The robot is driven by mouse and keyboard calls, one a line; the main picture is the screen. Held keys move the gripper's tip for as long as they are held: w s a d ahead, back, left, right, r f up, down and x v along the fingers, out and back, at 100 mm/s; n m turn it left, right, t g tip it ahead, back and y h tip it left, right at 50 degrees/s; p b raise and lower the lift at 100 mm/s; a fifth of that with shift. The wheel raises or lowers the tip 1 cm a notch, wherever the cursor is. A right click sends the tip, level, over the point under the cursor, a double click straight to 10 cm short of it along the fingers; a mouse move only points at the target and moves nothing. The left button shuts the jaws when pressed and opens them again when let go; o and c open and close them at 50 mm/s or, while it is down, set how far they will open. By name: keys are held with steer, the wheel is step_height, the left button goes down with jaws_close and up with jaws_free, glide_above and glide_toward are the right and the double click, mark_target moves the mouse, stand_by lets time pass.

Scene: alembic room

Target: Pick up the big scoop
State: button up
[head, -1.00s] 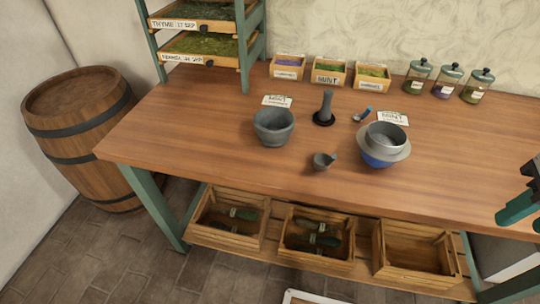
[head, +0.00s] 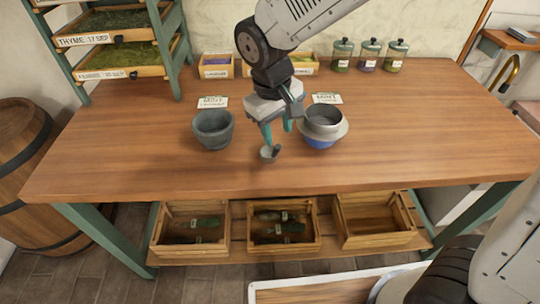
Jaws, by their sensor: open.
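The big scoop appears to be the small grey cup with a short handle (head: 268,153), resting on the wooden table (head: 130,160) near its front edge. My gripper (head: 277,133) is open and empty, reaching down with its teal fingers just above and behind this scoop. One fingertip overlaps the scoop's handle in the picture; I cannot tell whether they touch. The smaller blue-handled scoop and the pestle, seen earlier, are hidden behind my arm.
A grey mortar (head: 213,129) stands left of my gripper. A metal bowl on a blue base (head: 322,124) stands close on its right. Label cards (head: 212,102), small boxes (head: 216,66) and jars (head: 370,55) sit farther back. The table's front left is clear.

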mark_target(277, 153)
step_height(277, 153, down, 8)
steer(key=shift+w+f, duration=0.1)
jaws_close()
stand_by(0.4)
